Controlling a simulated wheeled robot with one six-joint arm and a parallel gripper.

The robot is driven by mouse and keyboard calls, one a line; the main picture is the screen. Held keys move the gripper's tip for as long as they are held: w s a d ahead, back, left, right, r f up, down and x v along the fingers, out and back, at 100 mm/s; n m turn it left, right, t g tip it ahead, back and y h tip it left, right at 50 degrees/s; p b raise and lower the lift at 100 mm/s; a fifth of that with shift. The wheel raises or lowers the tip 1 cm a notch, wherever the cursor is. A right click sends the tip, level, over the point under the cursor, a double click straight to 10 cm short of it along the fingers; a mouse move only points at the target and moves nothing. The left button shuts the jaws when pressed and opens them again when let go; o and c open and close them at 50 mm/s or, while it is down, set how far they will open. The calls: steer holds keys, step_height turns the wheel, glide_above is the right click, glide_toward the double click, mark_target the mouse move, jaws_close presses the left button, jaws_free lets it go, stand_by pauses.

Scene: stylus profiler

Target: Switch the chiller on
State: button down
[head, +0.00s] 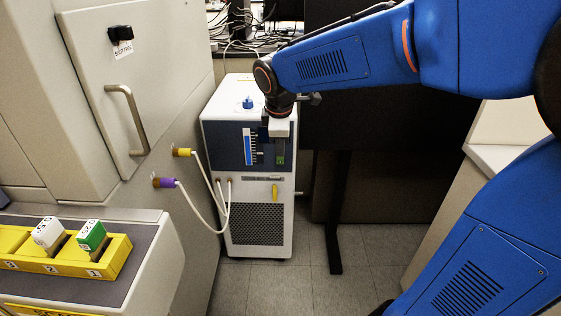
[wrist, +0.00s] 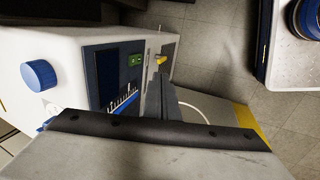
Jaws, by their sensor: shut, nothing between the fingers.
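The chiller (head: 221,112) is a white upright cabinet with a dark blue upper front panel and a dark grille below. A blue knob (head: 248,103) sits on its top. The knob also shows in the wrist view (wrist: 39,73). A small green switch (wrist: 134,60) is on the dark panel, beside a blue-and-white level gauge (wrist: 122,104). In the head view the switch (head: 280,158) shows just below my gripper (head: 279,138). My gripper is shut and empty in front of the panel's upper right. Contact with the panel cannot be told. The wrist view shows the fingers (wrist: 166,97) close together.
A yellow handle (head: 275,191) is on the chiller's lower front. White hoses run from the front to purple (head: 164,183) and yellow (head: 182,152) fittings on the left cabinet. A yellow block holder (head: 113,262) is at lower left. The floor before the chiller is clear.

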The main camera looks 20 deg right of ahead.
mark_target(280, 158)
steer(key=shift+a, duration=0.1)
stand_by(0.3)
steer(key=x, duration=0.3)
steer(key=w+x, duration=0.1)
steer(key=x, duration=0.3)
steer(key=w+x, duration=0.1)
steer(key=x, duration=0.3)
steer(key=shift+d+r, duration=0.3)
steer(key=shift+d, duration=0.05)
steer(key=shift+w+d+f, duration=0.1)
steer(key=shift+w+d, duration=0.15)
steer(key=shift+w, duration=0.55)
steer(key=shift+w+d+f, duration=0.1)
steer(key=shift+w+f, duration=0.05)
steer(key=shift+w, duration=0.1)
steer(key=shift+r, duration=0.25)
